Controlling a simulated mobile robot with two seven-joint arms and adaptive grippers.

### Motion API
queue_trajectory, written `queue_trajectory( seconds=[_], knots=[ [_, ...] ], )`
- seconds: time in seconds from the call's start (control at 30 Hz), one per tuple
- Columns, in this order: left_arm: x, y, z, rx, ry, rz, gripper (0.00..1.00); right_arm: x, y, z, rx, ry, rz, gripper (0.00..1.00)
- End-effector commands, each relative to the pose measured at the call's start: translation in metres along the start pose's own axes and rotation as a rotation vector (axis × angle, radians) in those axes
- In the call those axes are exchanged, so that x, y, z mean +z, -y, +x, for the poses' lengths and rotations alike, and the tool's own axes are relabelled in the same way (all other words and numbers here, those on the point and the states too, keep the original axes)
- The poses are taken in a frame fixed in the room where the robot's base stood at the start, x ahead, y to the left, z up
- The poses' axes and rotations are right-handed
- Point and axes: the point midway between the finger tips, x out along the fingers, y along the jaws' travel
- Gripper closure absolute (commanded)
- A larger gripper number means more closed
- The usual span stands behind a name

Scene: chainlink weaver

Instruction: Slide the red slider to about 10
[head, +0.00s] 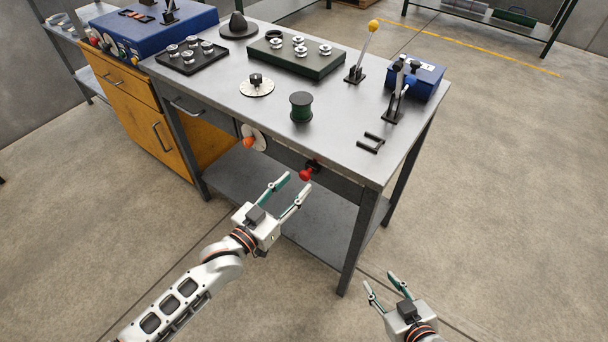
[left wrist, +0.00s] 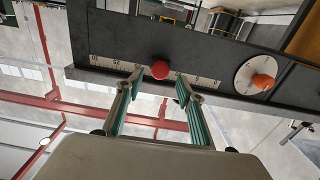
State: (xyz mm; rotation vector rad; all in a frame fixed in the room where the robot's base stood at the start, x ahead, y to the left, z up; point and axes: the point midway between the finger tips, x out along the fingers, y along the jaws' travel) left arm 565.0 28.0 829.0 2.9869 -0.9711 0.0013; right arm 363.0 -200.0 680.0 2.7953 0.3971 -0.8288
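The red slider (head: 306,174) is a round knob on the front face of the grey workbench. It also shows in the left wrist view (left wrist: 160,69), on a dark rail with a white number scale (left wrist: 108,64). My left gripper (head: 293,184) is open in front of the bench edge, close to the knob. In the left wrist view its two fingertips (left wrist: 159,78) stand on either side of the knob, which appears between them; contact cannot be told. The knob and fingers hide the middle of the scale. My right gripper (head: 385,286) is open and empty, away from the bench at the lower right.
A white dial with an orange knob (left wrist: 264,82) sits beside the slider on the bench front. The workbench top (head: 225,98) carries a green spool (head: 301,107), levers and trays. A lower shelf lies beneath. The floor at the right is clear.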

Motion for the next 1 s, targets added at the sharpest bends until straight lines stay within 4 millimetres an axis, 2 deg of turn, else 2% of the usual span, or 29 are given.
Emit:
queue_trajectory(
  seconds=[0.1, 0.3, 0.47, 0.7, 0.83, 0.87, 1.0],
  knots=[
    [-0.001, 0.000, 0.021, 0.000, -0.002, -0.001, 0.62, 0.001, 0.001, 0.001, -0.001, 0.000, 0.001, 0.60],
    [0.000, 0.001, 0.044, -0.001, 0.000, 0.000, 0.62, 0.002, 0.000, 0.001, 0.000, 0.001, 0.000, 0.60],
    [0.000, 0.000, 0.051, 0.000, 0.001, -0.001, 0.62, 0.002, 0.000, 0.001, 0.000, 0.001, -0.002, 0.60],
    [0.000, 0.000, 0.051, 0.000, 0.001, 0.000, 0.62, 0.001, -0.002, 0.001, 0.001, -0.002, -0.004, 0.60],
    [0.000, 0.000, 0.051, -0.001, 0.001, 0.000, 0.96, 0.000, -0.002, 0.001, 0.002, -0.004, -0.004, 0.60],
    [0.000, 0.000, 0.051, -0.001, 0.001, 0.000, 1.00, 0.000, -0.002, 0.001, 0.002, -0.004, -0.004, 0.60],
    [0.000, 0.001, 0.051, -0.001, 0.001, 0.001, 1.00, 0.000, -0.002, 0.001, 0.002, -0.004, -0.004, 0.60]
  ],
)
